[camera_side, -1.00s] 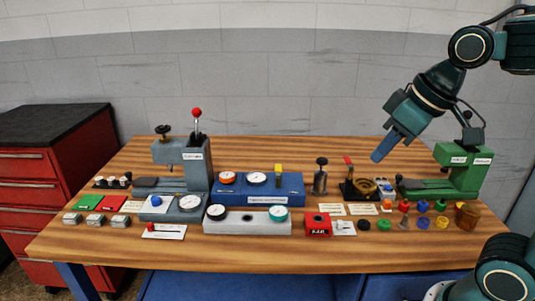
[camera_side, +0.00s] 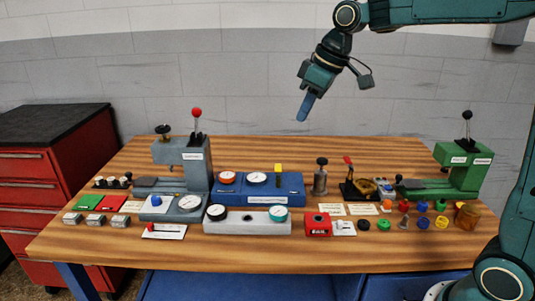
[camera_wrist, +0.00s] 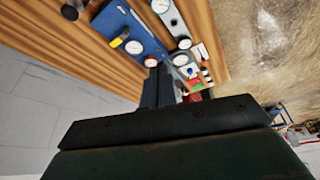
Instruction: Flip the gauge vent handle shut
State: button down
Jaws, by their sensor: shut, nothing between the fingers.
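A blue block (camera_side: 230,192) with an orange-rimmed dial (camera_side: 227,177), a white dial (camera_side: 257,179) and a small yellow handle (camera_side: 278,170) stands in the middle of the bench. The yellow handle stands upright at the block's right end, and looks like the gauge vent handle. The wrist view shows the blue block (camera_wrist: 150,40) and the yellow handle (camera_wrist: 118,41) at top centre. My gripper (camera_side: 303,112) is shut and empty, in the air well above the bench, up and slightly right of the yellow handle. Its blue fingers (camera_wrist: 160,88) also show in the wrist view.
A grey press with a red-knobbed lever (camera_side: 197,113) stands left of the block, and a green press (camera_side: 462,165) far right. A black-knobbed post (camera_side: 321,178) and a red-handled device (camera_side: 348,165) stand close on the right. A pale gauge base (camera_side: 247,226) lies in front.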

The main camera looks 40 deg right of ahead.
jog(key=w+d+f+n, duration=0.1)
jog(key=w+d+f, duration=0.15)
jog(key=w, duration=0.35)
jog(key=w+d+f+n, duration=0.1)
jog(key=w+f, duration=0.3)
jog(key=w, duration=0.2)
jog(key=n+g+y, duration=0.1)
jog(key=n, duration=0.1)
send_over(278, 171)
jog(key=w, duration=0.3)
notch_tip(278, 171, down, 7)
jog(key=shift+w+f+g, duration=0.1)
jog(key=shift+f+g, duration=0.2)
jog(key=shift+f, duration=0.45)
jog(key=x, duration=0.9)
jog(key=shift+w+a+f, duration=0.1)
jog(key=shift+a+f, duration=0.05)
jog(key=shift+f, duration=0.4)
jog(key=shift+s+d+r, duration=0.1)
jog(key=shift+s+d, duration=1.25)
jog(key=shift+d, duration=0.05)
